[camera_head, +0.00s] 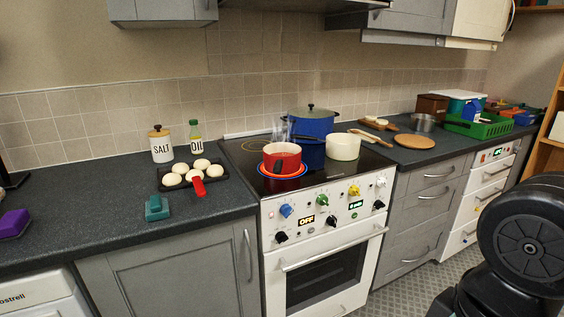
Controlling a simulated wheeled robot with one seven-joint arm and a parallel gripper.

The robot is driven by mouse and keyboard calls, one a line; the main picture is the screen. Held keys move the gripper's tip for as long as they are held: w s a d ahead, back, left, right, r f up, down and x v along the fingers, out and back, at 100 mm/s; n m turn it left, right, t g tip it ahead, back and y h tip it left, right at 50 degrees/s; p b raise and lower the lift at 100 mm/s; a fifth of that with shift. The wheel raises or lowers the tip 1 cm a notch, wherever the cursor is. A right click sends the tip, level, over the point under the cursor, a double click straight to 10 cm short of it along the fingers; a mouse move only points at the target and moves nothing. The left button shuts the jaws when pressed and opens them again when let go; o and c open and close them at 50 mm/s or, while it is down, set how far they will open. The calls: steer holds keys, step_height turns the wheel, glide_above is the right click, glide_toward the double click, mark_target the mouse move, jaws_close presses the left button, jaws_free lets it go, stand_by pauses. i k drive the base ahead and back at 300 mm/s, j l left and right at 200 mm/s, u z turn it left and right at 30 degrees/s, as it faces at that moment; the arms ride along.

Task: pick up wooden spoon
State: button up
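A light wooden spoon (370,136) lies at the back right of the black cooktop, close to the white pot (343,147). Its bowl end is toward the left and its thin handle points right and toward the front, near the edge of the counter. I cannot tell whether it touches the pot or the worktop beside the cooktop. My gripper is not in view. Only dark round links of my arm (532,243) show at the lower right, well in front of the counter and apart from the spoon.
A red pot (282,157) and a blue lidded pot (311,122) stand on the cooktop (247,150). A round wooden board (413,141), a metal pan (423,122) and a green crate (479,126) are to the right. A dark tray with several buns (193,174) is left. Wall cabinets (412,22) hang above.

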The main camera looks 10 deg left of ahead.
mark_target(355, 132)
steer(key=i+l+u, duration=0.1)
steer(key=i, duration=0.4)
steer(key=i+l+u, duration=0.1)
steer(key=i+l, duration=0.15)
steer(key=i, duration=0.3)
steer(key=i+l+u, duration=0.1)
steer(key=i+l, duration=0.15)
steer(key=i, duration=0.25)
steer(key=i+l+u, duration=0.1)
steer(key=i+l, duration=0.15)
steer(key=i, duration=0.25)
